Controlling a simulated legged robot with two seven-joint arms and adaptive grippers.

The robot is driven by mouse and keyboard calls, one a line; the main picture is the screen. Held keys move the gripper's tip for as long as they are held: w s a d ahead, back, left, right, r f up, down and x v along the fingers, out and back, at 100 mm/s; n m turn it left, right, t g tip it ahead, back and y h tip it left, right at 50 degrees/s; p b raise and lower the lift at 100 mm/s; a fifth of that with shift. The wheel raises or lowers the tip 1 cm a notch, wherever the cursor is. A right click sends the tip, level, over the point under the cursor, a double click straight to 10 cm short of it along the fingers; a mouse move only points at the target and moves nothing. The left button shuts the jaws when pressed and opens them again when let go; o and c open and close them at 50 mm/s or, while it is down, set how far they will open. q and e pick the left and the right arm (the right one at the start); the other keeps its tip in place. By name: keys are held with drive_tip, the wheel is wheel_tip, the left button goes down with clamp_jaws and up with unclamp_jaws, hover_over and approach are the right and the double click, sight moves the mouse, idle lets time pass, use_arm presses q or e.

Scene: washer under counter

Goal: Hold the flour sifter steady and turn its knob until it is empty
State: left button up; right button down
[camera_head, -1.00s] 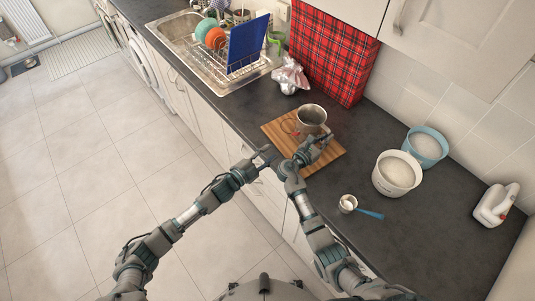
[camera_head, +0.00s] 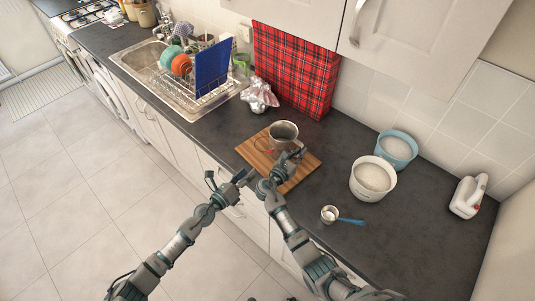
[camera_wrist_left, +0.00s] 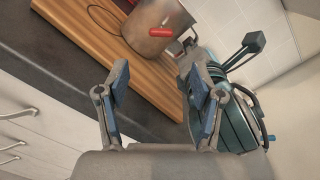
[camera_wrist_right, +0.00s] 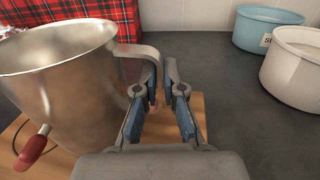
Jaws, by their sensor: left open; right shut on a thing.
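The metal flour sifter (camera_head: 284,131), a cup with a side handle, is at the wooden board (camera_head: 253,153); I cannot tell if it touches the board. Its red knob shows in the left wrist view (camera_wrist_left: 160,33) and the right wrist view (camera_wrist_right: 31,152). My right gripper (camera_head: 297,155) is shut on the sifter's handle (camera_wrist_right: 143,51), at the side away from the knob. My left gripper (camera_head: 246,176) is open and empty, in front of the board's near edge and apart from the knob. The sifter's contents are hidden.
A white tub (camera_head: 372,179) and a blue tub (camera_head: 397,150) hold white powder to the right. A dish rack (camera_head: 207,88) stands at the sink. Dark counter is free around the board.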

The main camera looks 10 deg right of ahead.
sight(268, 153)
use_arm(q)
drive_tip(key=x, duration=1.2)
drive_tip(key=shift+s, duration=0.1)
drive_tip(key=c, duration=1.2)
drive_tip(key=shift+o, duration=0.2)
drive_tip(key=shift+n, duration=0.3)
drive_tip(key=n, duration=0.3)
drive_tip(key=shift+a+f, duration=0.1)
drive_tip(key=shift+n, duration=1.8)
